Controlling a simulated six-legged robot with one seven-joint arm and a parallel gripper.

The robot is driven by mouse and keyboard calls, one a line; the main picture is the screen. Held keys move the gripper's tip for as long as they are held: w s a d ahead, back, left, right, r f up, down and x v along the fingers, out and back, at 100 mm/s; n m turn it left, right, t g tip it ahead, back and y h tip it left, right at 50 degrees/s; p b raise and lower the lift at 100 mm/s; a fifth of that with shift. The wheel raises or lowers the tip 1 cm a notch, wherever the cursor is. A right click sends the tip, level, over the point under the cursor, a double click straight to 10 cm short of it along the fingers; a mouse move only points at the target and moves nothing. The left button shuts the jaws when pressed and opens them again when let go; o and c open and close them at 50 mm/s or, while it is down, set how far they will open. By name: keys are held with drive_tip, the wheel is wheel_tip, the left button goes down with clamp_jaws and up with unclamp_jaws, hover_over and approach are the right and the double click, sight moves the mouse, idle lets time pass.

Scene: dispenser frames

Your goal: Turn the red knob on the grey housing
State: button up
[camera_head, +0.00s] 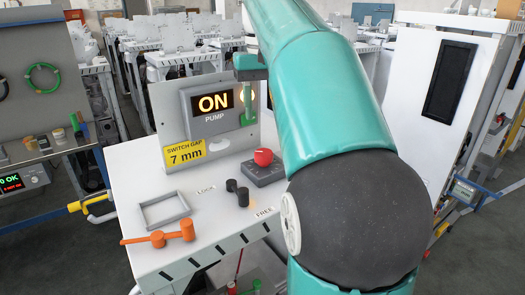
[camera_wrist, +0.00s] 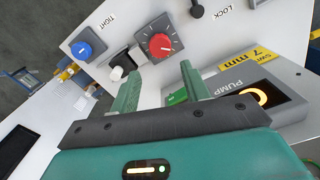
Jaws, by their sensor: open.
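The red knob (camera_head: 263,157) sits on a dark grey housing (camera_head: 266,176) on the white bench top, in front of the PUMP panel. The wrist view shows the knob (camera_wrist: 160,46) from above, with a pale pointer mark and scale marks around it. My gripper (camera_wrist: 160,84) is open and empty, its two green fingers apart. In the wrist picture the knob lies beyond the fingertips, roughly in line with the gap, not between them. In the head view a green part of my gripper (camera_head: 249,72) shows in front of the panel; my arm hides the rest.
The PUMP panel (camera_head: 213,103) reads ON and carries a yellow "SWITCH GAP 7 mm" label. A black lever (camera_head: 238,191), grey frame (camera_head: 164,211) and orange tool (camera_head: 160,237) are on the bench. The wrist view also shows a blue knob (camera_wrist: 82,48) and a black-and-white part (camera_wrist: 121,66).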

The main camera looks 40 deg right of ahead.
sight(264, 152)
wheel_tip(264, 152, down, 12)
drive_tip(key=shift+r, duration=0.25)
drive_tip(key=shift+c, duration=0.5)
drive_tip(key=c, duration=0.6)
